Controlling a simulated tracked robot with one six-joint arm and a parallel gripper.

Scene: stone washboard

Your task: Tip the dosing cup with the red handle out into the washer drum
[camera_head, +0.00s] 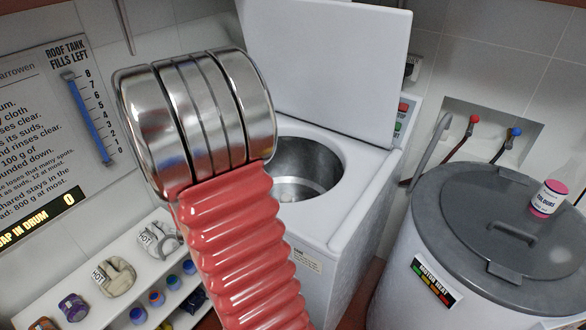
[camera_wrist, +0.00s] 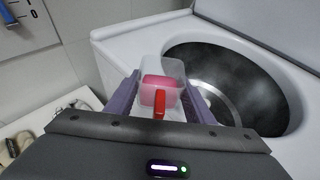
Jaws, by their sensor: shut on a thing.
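The dosing cup (camera_wrist: 162,88) is a clear cup with a red handle (camera_wrist: 159,104) facing the wrist camera. It looks upright, with pinkish-red contents inside. My gripper (camera_wrist: 160,98) is shut on the cup, one finger on each side. The washer drum (camera_wrist: 235,85) is a dark round opening with a bright metal bottom, to the right of the cup in the wrist view. In the head view the drum (camera_head: 305,170) sits in the top of a white washer (camera_head: 345,205) with its lid raised. My arm hides the gripper and cup there.
The raised lid (camera_head: 325,65) stands behind the drum. A grey-lidded tub (camera_head: 480,225) at the right carries a small pink-and-white jar (camera_head: 548,198). A low white shelf (camera_head: 130,295) with gloves and small jars is at lower left. The drum sign (camera_head: 40,215) reads 0.

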